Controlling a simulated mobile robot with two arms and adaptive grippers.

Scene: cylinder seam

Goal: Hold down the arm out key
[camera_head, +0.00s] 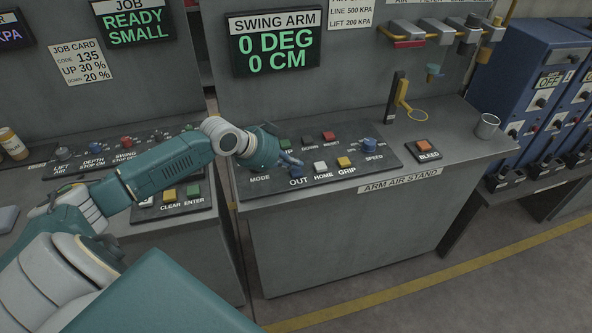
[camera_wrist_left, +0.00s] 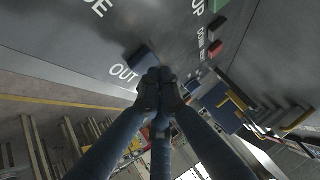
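The blue arm OUT key (camera_head: 297,171) is on the front row of the sloped arm air stand panel, above its OUT label. It also shows in the left wrist view as a dark blue block (camera_wrist_left: 142,57) beside the white OUT lettering. My left gripper (camera_head: 289,160) is at this key, reaching in from the left. In the left wrist view the fingertips of my left gripper (camera_wrist_left: 159,76) are together with nothing between them, right beside the key. I cannot tell whether they touch it. The swing arm display (camera_head: 275,46) reads 0 DEG and 0 CM. My right gripper is not in view.
The white HOME key (camera_head: 320,166) and yellow GRIP key (camera_head: 343,161) sit just right of OUT. Behind them are the red RESET key (camera_head: 329,135) and blue SPEED knob (camera_head: 370,145). A BLEED button (camera_head: 422,145) and metal cup (camera_head: 487,125) stand farther right.

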